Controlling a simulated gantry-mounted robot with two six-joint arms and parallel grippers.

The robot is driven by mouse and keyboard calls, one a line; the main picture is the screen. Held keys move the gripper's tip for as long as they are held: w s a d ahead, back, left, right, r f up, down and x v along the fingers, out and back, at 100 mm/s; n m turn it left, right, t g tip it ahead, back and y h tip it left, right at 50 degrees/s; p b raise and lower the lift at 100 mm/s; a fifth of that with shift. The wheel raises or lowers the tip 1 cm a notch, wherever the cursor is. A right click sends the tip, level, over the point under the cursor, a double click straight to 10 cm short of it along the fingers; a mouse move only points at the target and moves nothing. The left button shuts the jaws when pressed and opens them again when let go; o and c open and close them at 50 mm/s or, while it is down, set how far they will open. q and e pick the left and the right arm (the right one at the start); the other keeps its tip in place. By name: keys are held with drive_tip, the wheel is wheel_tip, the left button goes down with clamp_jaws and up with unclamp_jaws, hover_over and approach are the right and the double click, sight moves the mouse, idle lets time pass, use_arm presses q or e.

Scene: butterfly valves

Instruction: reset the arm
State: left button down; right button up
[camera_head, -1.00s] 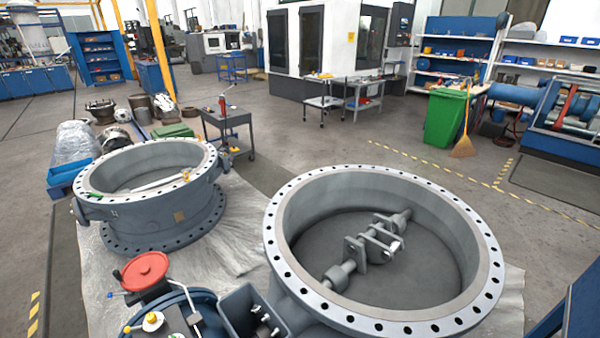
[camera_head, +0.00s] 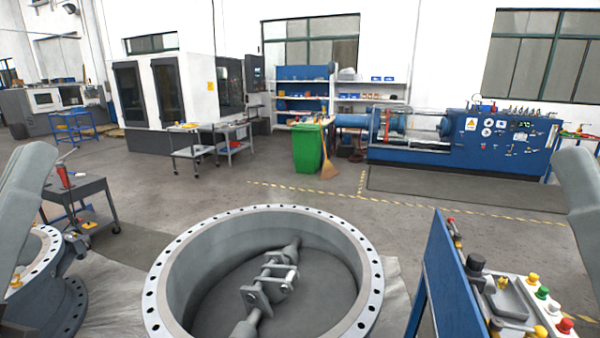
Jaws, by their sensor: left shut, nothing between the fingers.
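My left arm (camera_head: 22,205) comes in at the left edge as a grey link. Only a dark part of my left gripper (camera_head: 16,330) shows at the bottom left corner; it is shut with nothing in it, and its fingertips are not clear. My right arm (camera_head: 582,200) shows as a grey link at the right edge; its gripper is out of view. A large grey valve ring (camera_head: 370,300) with a bolt-hole flange lies at the bottom centre, its disc and shaft inside. Neither arm touches it in view.
A second valve body (camera_head: 50,295) stands behind my left arm. A blue panel (camera_head: 450,280) and a control box with coloured buttons (camera_head: 515,310) stand at the lower right. A tool cart (camera_head: 80,190), green bin (camera_head: 307,148) and blue machine (camera_head: 460,140) stand farther back. The floor between is clear.

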use_arm(q)
wheel_tip(320, 180, up, 36)
drive_tip(key=s+d+m+h+p, duration=0.1)
drive_tip(key=m+h+p, duration=0.1)
drive_tip(key=p, duration=3.3)
drive_tip(key=shift+s+m+p, duration=0.25)
drive_tip(key=shift+m+p, duration=0.05)
drive_tip(key=shift+m, duration=0.6)
use_arm(e)
wheel_tip(320, 180, up, 36)
drive_tip(key=shift+f, duration=0.2)
use_arm(q)
drive_tip(key=shift+s+y, duration=0.1)
drive_tip(key=shift+y, duration=0.2)
use_arm(e)
drive_tip(key=shift+a+f, duration=0.1)
